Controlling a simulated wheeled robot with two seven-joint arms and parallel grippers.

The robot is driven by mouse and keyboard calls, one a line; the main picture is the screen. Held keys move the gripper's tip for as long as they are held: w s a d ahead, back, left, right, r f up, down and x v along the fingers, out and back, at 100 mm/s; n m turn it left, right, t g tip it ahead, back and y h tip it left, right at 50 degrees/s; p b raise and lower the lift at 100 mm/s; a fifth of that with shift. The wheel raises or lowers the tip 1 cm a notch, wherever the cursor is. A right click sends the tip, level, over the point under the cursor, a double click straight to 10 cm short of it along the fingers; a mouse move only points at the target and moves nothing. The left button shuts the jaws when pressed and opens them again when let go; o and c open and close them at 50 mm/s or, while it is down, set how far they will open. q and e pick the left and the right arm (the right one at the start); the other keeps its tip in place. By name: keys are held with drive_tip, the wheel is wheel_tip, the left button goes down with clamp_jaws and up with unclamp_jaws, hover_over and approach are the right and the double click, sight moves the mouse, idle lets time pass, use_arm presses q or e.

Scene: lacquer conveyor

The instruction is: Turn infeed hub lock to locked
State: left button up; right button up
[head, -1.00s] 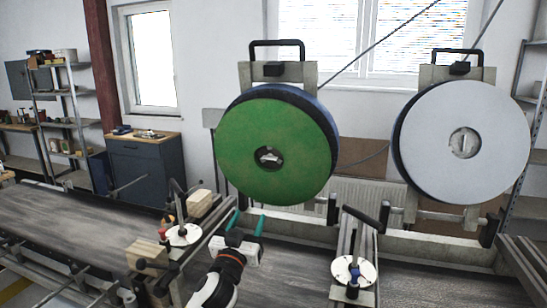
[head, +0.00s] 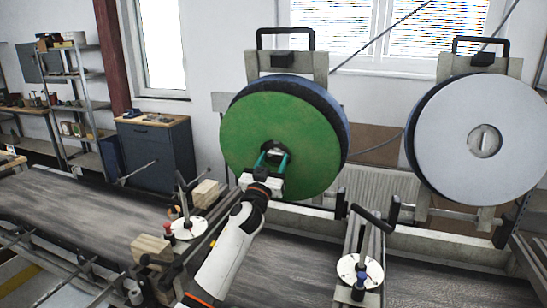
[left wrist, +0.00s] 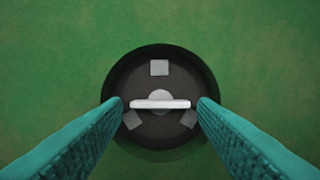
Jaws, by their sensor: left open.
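The infeed hub lock (left wrist: 160,104) is a light grey bar handle on a round centre, set in the dark hub recess of the green disc (head: 245,135). In the left wrist view the bar lies horizontal, with several grey square blocks around it. My left gripper (head: 271,160) is in front of the hub, its teal fingers pointing at it. In the left wrist view the open fingers (left wrist: 160,108) stand one at each end of the bar. I cannot tell whether they touch it. In the head view the fingers partly hide the hub. My right gripper is not in view.
A second, pale disc (head: 480,140) with its own hub hangs on the right. Below are dark conveyor belts (head: 90,215), a crank handle (head: 375,215) and two round white dials (head: 185,228). Metal frames crowd the space under the green disc.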

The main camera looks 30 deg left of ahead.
use_arm(q)
drive_tip(key=shift+w+r, duration=0.1)
drive_tip(key=shift+w, duration=0.25)
drive_tip(key=shift+c, duration=0.7)
drive_tip(key=c, duration=0.6)
drive_tip(key=shift+o, duration=0.2)
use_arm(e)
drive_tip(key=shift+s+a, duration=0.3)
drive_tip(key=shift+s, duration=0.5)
